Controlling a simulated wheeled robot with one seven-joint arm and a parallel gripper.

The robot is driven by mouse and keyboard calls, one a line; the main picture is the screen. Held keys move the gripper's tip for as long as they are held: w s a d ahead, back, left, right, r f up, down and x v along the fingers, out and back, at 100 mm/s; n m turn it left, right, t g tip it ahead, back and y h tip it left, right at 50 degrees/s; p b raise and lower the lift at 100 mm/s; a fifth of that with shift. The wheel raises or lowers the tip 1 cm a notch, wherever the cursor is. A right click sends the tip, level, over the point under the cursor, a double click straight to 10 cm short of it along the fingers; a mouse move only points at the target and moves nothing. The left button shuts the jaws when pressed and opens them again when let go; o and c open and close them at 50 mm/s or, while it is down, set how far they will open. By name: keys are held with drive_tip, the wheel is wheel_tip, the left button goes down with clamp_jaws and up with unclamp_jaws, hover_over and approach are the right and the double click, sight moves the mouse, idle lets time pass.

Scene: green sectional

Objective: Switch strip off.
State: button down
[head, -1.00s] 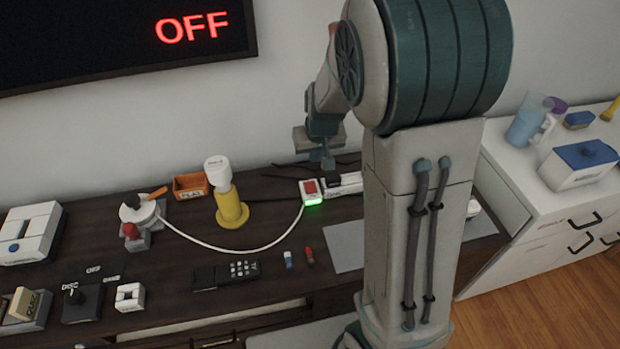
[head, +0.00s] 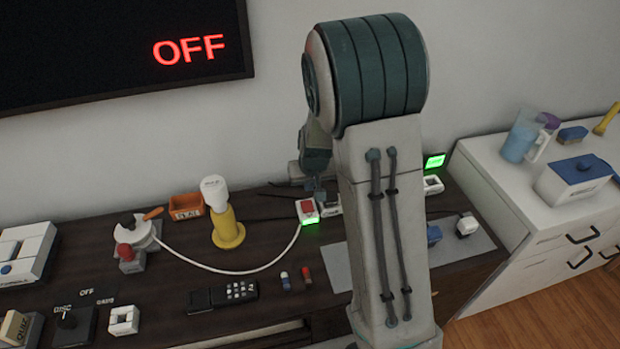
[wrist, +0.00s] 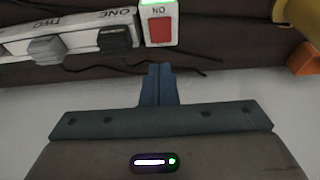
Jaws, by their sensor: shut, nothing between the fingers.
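The white power strip (wrist: 75,38) lies on the dark desk, with plugs marked ONE and TWO along it. At its end is a red rocker switch (wrist: 160,31) marked ON, beside a lit green light; in the head view the red switch (head: 307,206) also shows with a green glow below it. My gripper (wrist: 159,72) is shut and empty, its fingertips just short of the switch end in the wrist view. In the head view my gripper (head: 319,194) is just above the strip near the switch. My arm hides most of the strip there.
A yellow-based bottle (head: 228,232) and an orange box (head: 186,206) stand left of the strip. A remote (head: 240,291) lies in front. A screen (head: 120,45) above reads OFF.

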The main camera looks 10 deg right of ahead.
sight(308, 206)
drive_tip(key=x, duration=0.8)
drive_tip(key=shift+s+f, duration=0.1)
drive_tip(key=shift+s, duration=0.3)
drive_tip(key=shift+p, duration=0.3)
drive_tip(key=shift+w+p, duration=0.1)
drive_tip(key=shift+p, duration=0.2)
drive_tip(key=shift+f, duration=0.2)
drive_tip(key=shift+b, duration=0.3)
drive_tip(key=shift+s+f, duration=0.1)
drive_tip(key=shift+s, duration=0.45)
drive_tip(key=shift+s+b, duration=0.3)
drive_tip(key=shift+s, duration=0.05)
